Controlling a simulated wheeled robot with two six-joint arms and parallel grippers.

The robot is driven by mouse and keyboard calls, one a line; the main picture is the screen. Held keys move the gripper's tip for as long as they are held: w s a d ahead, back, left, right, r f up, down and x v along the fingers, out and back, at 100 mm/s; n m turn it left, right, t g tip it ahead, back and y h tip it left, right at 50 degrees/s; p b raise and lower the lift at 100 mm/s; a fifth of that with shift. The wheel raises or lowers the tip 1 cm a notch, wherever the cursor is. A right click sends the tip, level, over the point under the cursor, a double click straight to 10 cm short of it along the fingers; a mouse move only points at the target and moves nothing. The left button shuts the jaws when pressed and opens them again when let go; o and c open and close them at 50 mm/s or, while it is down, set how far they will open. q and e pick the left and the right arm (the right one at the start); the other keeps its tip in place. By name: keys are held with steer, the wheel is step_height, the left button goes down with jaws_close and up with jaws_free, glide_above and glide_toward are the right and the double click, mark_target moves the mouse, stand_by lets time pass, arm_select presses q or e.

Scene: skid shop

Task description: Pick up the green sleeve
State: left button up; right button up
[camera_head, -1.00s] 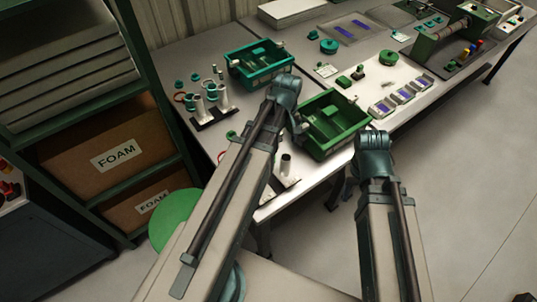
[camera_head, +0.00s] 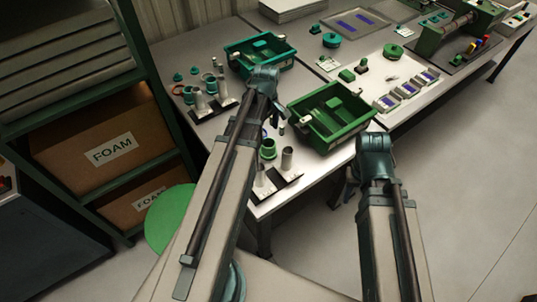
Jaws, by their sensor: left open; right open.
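A green sleeve (camera_head: 267,149), a short open cylinder with a flared rim, stands on the near end of the bench, just left of the near green tray. My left gripper (camera_head: 273,114) is above the bench between the two trays, just beyond the sleeve in the picture. It is open, with nothing seen between its fingers, and it looks apart from the sleeve. My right gripper (camera_head: 362,160) is at the bench's front edge, right of the near tray. It is open; its fingers are mostly hidden behind its wrist.
A near green tray (camera_head: 357,126) and a far teal tray (camera_head: 228,50) stand on the bench. A rack with metal posts (camera_head: 276,184) is close in front of the sleeve; another post rack (camera_head: 205,112) stands further left. Shelves with foam boxes (camera_head: 105,150) flank the left.

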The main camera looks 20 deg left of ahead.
mark_target(269, 146)
arm_select(q)
step_height(269, 146, down, 4)
steer(key=b, duration=0.2)
steer(key=shift+r+b, duration=0.15)
steer(key=shift+b, duration=0.2)
steer(key=f+b, duration=0.5)
steer(key=shift+w+d+f, duration=0.1)
steer(key=shift+w+d, duration=0.1)
steer(key=shift+d, duration=0.15)
steer(key=shift+c, duration=0.3)
steer(key=c, duration=1.3)
